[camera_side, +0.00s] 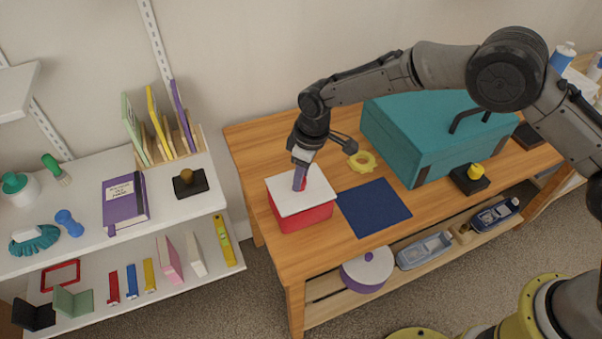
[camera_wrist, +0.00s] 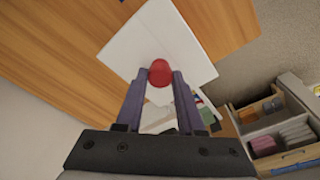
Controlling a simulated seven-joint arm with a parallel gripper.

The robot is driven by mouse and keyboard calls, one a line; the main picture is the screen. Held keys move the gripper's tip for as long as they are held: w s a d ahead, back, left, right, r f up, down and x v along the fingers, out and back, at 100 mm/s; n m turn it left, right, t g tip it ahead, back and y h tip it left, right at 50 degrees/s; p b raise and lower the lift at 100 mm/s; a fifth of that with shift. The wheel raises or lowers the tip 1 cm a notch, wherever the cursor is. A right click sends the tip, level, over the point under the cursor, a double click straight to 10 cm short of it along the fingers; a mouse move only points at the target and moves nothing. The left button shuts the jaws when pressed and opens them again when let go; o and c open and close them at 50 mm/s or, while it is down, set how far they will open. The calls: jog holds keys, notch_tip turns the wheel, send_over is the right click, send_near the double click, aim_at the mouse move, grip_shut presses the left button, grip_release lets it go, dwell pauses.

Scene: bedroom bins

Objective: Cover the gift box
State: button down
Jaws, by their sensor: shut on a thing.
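The gift box (camera_side: 304,218) is red and stands at the left end of the wooden table. Its white square lid (camera_side: 287,203) is over the top of the box, roughly lined up with it. The lid also shows in the wrist view (camera_wrist: 140,45). My gripper (camera_side: 301,181) points down over the lid, with its purple fingers shut on the lid's red knob (camera_wrist: 160,72). I cannot tell whether the lid rests fully on the rim or hovers slightly above. The inside of the box is hidden.
A dark blue mat (camera_side: 373,207) lies right of the box. A yellow ring (camera_side: 362,161) and a large teal case (camera_side: 430,137) are behind it. A black pad with a yellow knob (camera_side: 470,178) sits at the front right. White shelves (camera_side: 180,215) stand at the left.

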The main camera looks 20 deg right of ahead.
aim_at(310, 190)
jog(key=shift+f, duration=0.3)
jog(key=shift+c, duration=2.2)
grip_release()
jog(key=shift+r, duration=0.1)
notch_tip(310, 190, up, 14)
jog(key=s+d, duration=0.1)
jog(key=shift+s+d+f, duration=0.2)
jog(key=shift+d+f, duration=0.05)
